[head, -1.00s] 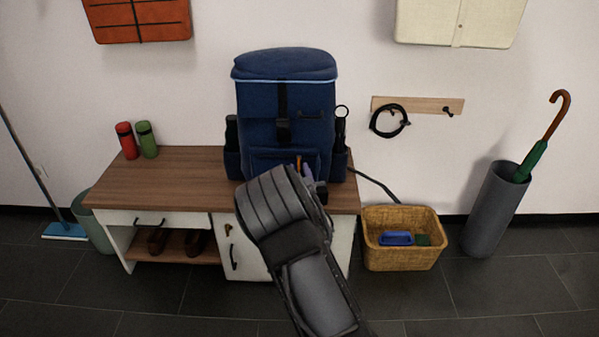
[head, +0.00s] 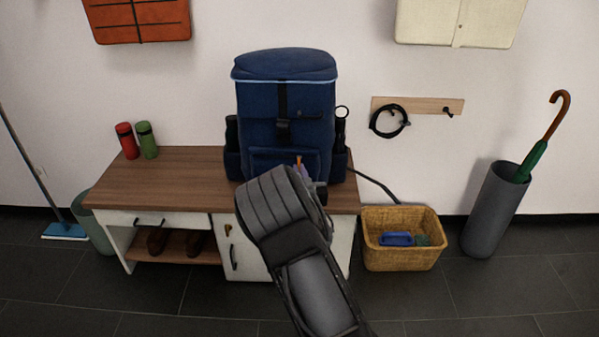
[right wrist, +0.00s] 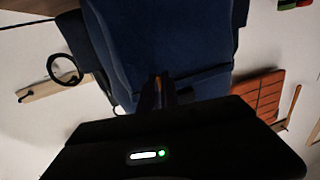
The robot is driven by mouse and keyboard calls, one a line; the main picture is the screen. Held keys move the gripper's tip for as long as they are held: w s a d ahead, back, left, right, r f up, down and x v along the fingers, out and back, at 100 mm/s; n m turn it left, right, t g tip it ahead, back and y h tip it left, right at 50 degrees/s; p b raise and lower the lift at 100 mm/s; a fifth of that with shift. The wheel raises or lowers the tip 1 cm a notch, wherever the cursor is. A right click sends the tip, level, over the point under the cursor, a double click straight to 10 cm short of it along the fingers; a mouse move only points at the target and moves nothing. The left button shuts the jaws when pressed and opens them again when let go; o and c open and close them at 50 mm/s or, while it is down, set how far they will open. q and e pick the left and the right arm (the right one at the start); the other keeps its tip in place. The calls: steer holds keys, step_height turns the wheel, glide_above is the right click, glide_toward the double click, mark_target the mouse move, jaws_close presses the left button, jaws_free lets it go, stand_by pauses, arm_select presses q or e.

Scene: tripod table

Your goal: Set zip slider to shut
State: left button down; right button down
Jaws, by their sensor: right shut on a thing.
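A blue backpack (head: 285,100) stands upright on a wooden-topped bench, with a front pocket (head: 265,157) low on its face. It fills the middle of the right wrist view (right wrist: 160,40). A small orange tab (head: 299,160), seemingly the zip slider's pull, shows at the pocket's right part and between my fingers in the right wrist view (right wrist: 158,82). My right gripper (head: 304,172) is at the pocket, shut on this tab; my own arm hides most of it in the head view. The zip's track is too small to follow. My left gripper is out of view.
The bench (head: 180,165) carries red (head: 127,141) and green (head: 147,140) bottles at its left. A wicker basket (head: 402,265) and a grey umbrella stand (head: 492,215) are on the floor to the right. A hook rail (head: 430,104) holds a black cable.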

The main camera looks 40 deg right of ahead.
stand_by(0.6)
steer(key=w+a+b, duration=0.1)
steer(key=w+a, duration=0.1)
steer(key=a, duration=0.1)
steer(key=w+a+b, duration=0.1)
steer(key=w+a, duration=0.5)
steer(key=a, duration=0.1)
steer(key=shift+b, duration=0.4)
steer(key=shift+r, duration=0.1)
steer(key=c, duration=1.7)
jaws_free()
steer(key=shift+w+a, duration=0.1)
steer(key=shift+o, duration=0.7)
steer(key=p, duration=0.2)
glide_toward(254, 161)
steer(key=shift+v, duration=1.2)
